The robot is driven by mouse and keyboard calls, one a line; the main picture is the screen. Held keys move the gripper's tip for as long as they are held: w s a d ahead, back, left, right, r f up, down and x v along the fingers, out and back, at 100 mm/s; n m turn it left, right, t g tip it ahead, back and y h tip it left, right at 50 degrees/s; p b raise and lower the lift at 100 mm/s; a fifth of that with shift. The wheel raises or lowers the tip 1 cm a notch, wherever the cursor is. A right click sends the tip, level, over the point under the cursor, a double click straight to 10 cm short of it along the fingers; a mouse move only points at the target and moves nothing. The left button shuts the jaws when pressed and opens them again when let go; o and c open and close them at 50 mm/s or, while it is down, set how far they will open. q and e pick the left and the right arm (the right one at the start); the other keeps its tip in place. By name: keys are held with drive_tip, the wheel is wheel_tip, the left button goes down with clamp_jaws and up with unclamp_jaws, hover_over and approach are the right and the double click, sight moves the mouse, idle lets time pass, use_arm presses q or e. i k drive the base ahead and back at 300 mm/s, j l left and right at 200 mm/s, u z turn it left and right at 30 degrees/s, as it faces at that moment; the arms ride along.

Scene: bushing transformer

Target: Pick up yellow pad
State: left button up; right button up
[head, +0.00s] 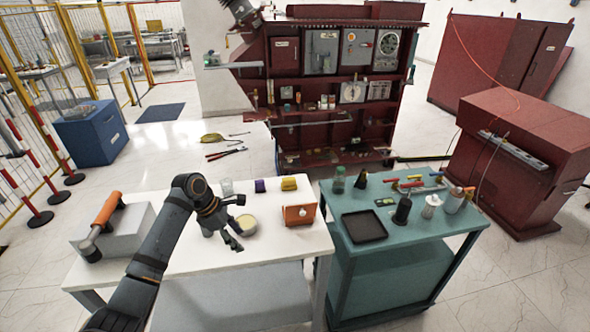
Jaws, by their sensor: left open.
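The yellow pad (289,184) is a small yellow block near the back edge of the white table (180,258), just right of a purple block (260,186). My left gripper (236,222) is open over the middle of the white table, in front and to the left of the yellow pad and apart from it. Its fingers hold nothing that I can see. My right gripper does not show.
A round cream-topped tin (246,225) is close beside my left gripper. An orange box (299,215) stands on the table's right side. A grey case (125,233) is at the left. The teal table (385,260) holds a black tray (364,227) and bottles.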

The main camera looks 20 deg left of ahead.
sight(288, 183)
drive_tip(key=i, duration=1.35)
